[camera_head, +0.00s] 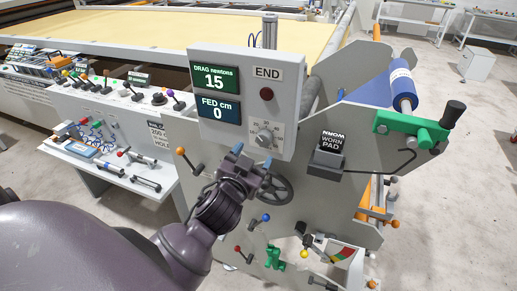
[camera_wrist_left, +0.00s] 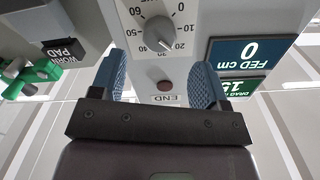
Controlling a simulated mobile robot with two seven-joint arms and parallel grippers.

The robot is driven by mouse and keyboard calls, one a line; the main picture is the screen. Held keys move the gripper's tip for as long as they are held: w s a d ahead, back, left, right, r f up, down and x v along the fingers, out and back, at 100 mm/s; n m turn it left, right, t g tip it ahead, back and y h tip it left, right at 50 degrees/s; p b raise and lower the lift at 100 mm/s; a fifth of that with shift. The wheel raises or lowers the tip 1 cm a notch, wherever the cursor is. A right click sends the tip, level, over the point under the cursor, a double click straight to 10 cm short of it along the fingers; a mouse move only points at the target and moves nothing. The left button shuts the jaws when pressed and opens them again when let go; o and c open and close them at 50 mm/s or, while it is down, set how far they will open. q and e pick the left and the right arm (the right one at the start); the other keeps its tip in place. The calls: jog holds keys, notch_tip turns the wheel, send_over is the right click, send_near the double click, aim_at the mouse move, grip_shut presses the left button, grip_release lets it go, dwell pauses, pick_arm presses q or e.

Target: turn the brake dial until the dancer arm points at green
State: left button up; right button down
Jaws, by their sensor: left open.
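The brake dial (camera_head: 266,138) is a grey knob on the panel below a red button, with a numbered scale. It also shows upside down in the left wrist view (camera_wrist_left: 158,33), its white pointer near 20. My left gripper (camera_head: 251,158) is open just below the dial in the head view. In the left wrist view its blue fingers (camera_wrist_left: 155,80) are apart with nothing between them, and the dial lies beyond them. A red, yellow and green gauge (camera_head: 343,255) is low on the machine. I cannot clearly make out the dancer arm or where it points.
The drag display (camera_head: 215,78) reads 15 newtons and the fed display (camera_head: 219,110) reads 0 cm. A dark handwheel (camera_head: 274,189) sits close below my gripper. A worn pad box (camera_head: 327,160) and a green bracket (camera_head: 410,129) stand to the right.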

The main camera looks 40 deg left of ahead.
pick_arm(q)
jog(key=shift+b+v, duration=0.35)
jog(key=shift+v, duration=2.1)
notch_tip(320, 180, down, 14)
jog(key=d+m+g+h, duration=0.2)
jog(key=h, duration=0.2)
jog(key=s+f+n+g, duration=0.1)
jog(key=s+f+g, duration=0.2)
jog(key=s+f, duration=0.6)
notch_tip(320, 180, down, 4)
jog(key=shift+s+r+g, duration=0.15)
jog(key=shift+s+g, duration=0.05)
jog(key=shift+g, duration=0.2)
jog(key=shift+w+r, duration=0.1)
jog(key=shift+w, duration=0.05)
